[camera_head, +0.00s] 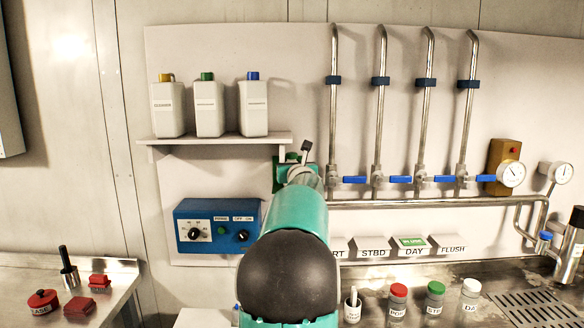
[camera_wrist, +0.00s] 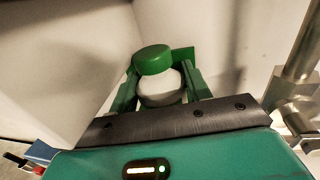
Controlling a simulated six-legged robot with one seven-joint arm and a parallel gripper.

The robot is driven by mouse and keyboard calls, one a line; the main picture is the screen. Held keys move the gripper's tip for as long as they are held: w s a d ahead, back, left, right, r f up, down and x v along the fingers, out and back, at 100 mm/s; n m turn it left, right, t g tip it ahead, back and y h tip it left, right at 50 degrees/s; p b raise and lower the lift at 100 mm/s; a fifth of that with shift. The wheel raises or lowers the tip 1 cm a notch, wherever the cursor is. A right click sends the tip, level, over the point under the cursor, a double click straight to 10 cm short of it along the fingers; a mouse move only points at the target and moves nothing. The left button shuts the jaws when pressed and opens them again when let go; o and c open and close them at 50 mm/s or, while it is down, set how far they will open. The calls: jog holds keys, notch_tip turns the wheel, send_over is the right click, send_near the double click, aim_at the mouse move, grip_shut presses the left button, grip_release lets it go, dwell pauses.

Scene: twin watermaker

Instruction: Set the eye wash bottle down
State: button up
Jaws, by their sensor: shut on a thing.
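The eye wash bottle (camera_wrist: 160,88) shows in the wrist view as a white body with a round green cap. My gripper (camera_wrist: 162,80) is shut on it, with one green finger on each side of the body. A green flat piece shows just behind the cap. In the head view my own arm covers the bottle, and only a small green part (camera_head: 279,174) shows beside the arm's far end, in front of the wall panel. I cannot tell whether the bottle touches anything below it.
A shelf (camera_head: 215,141) with three white jugs is at upper left. A blue control box (camera_head: 217,226) is below it. Pipes with blue valves (camera_head: 400,179) are on the right. The counter (camera_head: 455,272) holds several capped jars. A left bench (camera_head: 98,268) holds red items.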

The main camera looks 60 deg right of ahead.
jog(key=shift+s, duration=0.2)
jog(key=shift+w+f, duration=0.1)
jog(key=shift+w, duration=0.05)
jog(key=o, duration=1.2)
jog(key=shift+f, duration=0.1)
jog(key=shift+r, duration=0.2)
jog(key=v, duration=1.2)
jog(key=shift+a, duration=0.1)
